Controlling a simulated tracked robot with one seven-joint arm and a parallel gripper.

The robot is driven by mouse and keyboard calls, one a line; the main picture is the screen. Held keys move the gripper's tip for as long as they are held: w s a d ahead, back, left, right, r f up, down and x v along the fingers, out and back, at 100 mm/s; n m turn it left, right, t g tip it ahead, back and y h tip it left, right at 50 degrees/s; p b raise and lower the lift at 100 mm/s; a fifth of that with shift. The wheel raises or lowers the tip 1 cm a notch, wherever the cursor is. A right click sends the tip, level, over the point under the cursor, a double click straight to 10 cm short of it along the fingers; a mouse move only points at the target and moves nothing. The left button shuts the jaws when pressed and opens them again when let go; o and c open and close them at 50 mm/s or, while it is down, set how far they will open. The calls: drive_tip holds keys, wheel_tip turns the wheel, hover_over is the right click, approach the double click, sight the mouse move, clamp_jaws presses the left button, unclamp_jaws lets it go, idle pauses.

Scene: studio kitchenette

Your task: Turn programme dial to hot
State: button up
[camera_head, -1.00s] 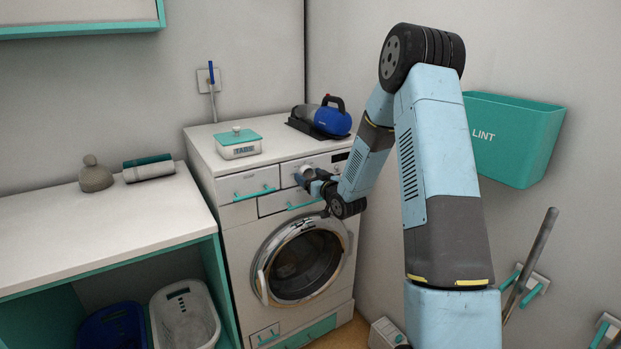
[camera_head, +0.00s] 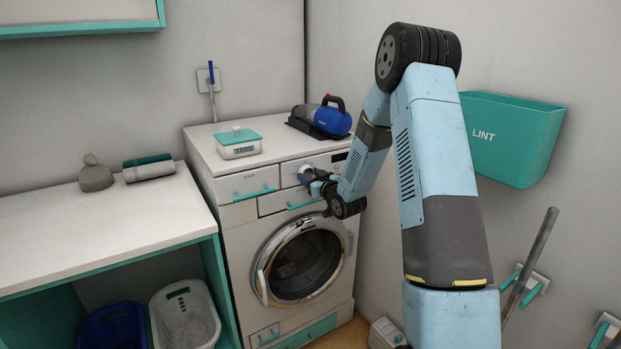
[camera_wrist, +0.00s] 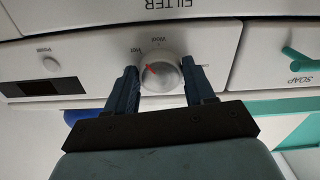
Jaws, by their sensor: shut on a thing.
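The programme dial (camera_wrist: 163,76) is a round silver-white knob on the washing machine's front panel. Its red pointer mark points to the upper left in the wrist view, towards the "Hot" label (camera_wrist: 139,50). A "Wool" label (camera_wrist: 159,40) stands above the dial, and another label, too small to read, stands at its right. My gripper (camera_wrist: 160,82) is shut on the dial, one dark finger on each side. In the head view my gripper (camera_head: 313,180) is at the upper front of the washing machine (camera_head: 238,262), hiding part of the dial.
A teal-handled soap drawer (camera_wrist: 296,60) is right of the dial in the wrist view, and a small button (camera_wrist: 51,63) is left. A scale (camera_head: 238,150) and a blue appliance (camera_head: 331,120) stand on the machine. A teal lint bin (camera_head: 513,140) hangs on the right wall.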

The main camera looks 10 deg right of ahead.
drive_tip(key=shift+n, duration=0.9)
drive_tip(key=o, duration=1)
drive_tip(key=v, duration=1.3)
drive_tip(key=shift+s+d, duration=0.1)
drive_tip(key=shift+s, duration=0.25)
